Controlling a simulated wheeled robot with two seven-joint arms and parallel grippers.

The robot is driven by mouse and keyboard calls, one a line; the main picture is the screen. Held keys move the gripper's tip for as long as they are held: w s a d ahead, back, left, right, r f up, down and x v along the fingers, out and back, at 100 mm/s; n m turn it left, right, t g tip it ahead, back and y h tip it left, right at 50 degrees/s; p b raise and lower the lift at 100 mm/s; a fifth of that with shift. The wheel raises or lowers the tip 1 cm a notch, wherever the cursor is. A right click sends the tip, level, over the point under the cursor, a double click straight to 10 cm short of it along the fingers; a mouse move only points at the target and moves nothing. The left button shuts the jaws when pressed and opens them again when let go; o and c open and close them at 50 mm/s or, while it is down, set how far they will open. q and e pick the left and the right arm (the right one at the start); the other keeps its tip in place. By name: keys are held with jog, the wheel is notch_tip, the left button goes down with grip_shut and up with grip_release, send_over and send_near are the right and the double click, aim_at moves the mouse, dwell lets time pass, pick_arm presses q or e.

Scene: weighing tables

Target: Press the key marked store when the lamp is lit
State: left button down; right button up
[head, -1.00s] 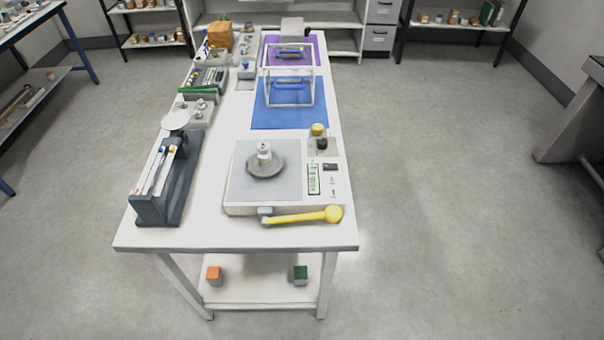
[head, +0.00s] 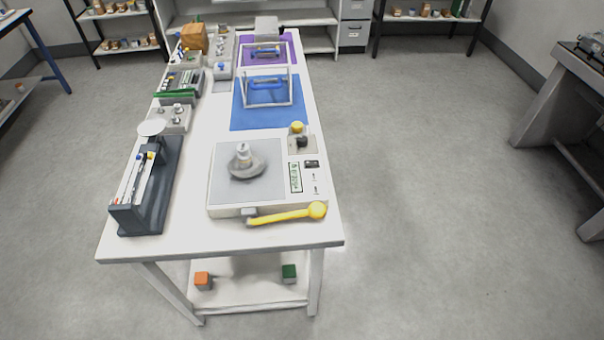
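A white weighing scale (head: 225,209) stands at the near end of the long white table, with a grey pan (head: 247,170) bearing a small light weight (head: 243,153). On its right side is a panel with a green display (head: 295,177), a dark key or window (head: 312,164) and small marks too small to read. Behind the panel, a small plate carries a yellow dome (head: 297,127) and a black knob (head: 302,141). I cannot tell which part is the store key or whether a lamp is lit. Neither gripper is in view.
A yellow lever with a round end (head: 317,210) lies along the scale's front. A dark balance-like stand (head: 150,190) is at the left. Blue (head: 240,117) and purple (head: 285,42) mats with white frames lie farther back. Floor is clear right of the table.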

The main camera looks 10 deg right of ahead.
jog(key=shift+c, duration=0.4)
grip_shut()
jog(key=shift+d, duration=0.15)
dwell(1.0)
